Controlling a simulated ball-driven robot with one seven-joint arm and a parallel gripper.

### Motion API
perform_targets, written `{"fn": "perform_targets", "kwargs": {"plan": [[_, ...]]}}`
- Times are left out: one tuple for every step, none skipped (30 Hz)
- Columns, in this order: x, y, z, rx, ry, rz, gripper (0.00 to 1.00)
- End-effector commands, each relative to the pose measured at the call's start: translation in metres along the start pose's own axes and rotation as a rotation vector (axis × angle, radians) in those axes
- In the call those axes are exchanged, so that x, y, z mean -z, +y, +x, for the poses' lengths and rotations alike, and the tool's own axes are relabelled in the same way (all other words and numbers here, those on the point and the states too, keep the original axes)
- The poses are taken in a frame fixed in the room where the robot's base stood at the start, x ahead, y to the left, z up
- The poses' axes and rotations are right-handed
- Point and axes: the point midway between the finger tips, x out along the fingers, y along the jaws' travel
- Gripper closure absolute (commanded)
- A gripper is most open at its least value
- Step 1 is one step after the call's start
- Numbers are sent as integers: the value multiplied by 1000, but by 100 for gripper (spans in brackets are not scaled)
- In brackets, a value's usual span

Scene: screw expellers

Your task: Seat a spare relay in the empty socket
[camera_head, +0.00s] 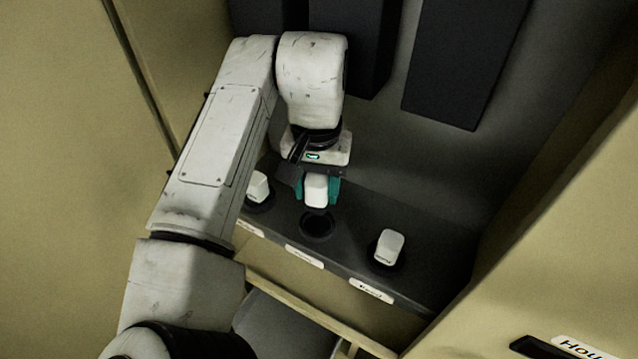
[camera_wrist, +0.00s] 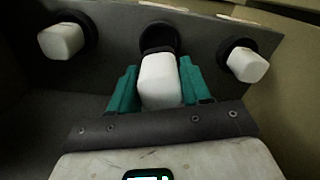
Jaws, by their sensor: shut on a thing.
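My gripper (camera_head: 320,190) has its teal fingers shut on a white relay (camera_head: 316,190). In the wrist view the held relay (camera_wrist: 160,82) sits between the two teal fingers (camera_wrist: 160,90). The empty socket (camera_head: 318,224) is a dark round ring in the middle of the dark shelf. The held relay is just above and behind it in the head view. In the wrist view the socket (camera_wrist: 159,37) shows just beyond the relay's far end, partly hidden by it. I cannot tell whether they touch.
Two white relays stand in sockets on either side, one at the left (camera_head: 257,187) and one at the right (camera_head: 389,246). The dark shelf (camera_head: 350,250) has white labels on its front edge. Dark boxes hang behind, and tan walls close in both sides.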

Motion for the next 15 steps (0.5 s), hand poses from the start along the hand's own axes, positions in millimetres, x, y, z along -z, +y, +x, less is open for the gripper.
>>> {"fn": "perform_targets", "kwargs": {"plan": [[0, 0, 2, 0, 0, -1, 84], [0, 0, 4, 0, 0, -1, 84], [0, 0, 6, 0, 0, 0, 84], [0, 0, 8, 0, 0, 0, 84], [0, 0, 10, 0, 0, 0, 84], [0, 0, 13, 0, 0, 0, 84], [0, 0, 16, 0, 0, 0, 84], [0, 0, 19, 0, 0, 0, 84], [0, 0, 23, 1, 0, 0, 84], [0, 0, 26, 1, 0, 0, 84], [0, 0, 29, 1, 0, 0, 84], [0, 0, 33, 1, 0, -1, 84], [0, 0, 36, 1, 0, -1, 84], [0, 0, 40, 1, 0, -1, 84], [0, 0, 43, 1, 0, -1, 84]]}}
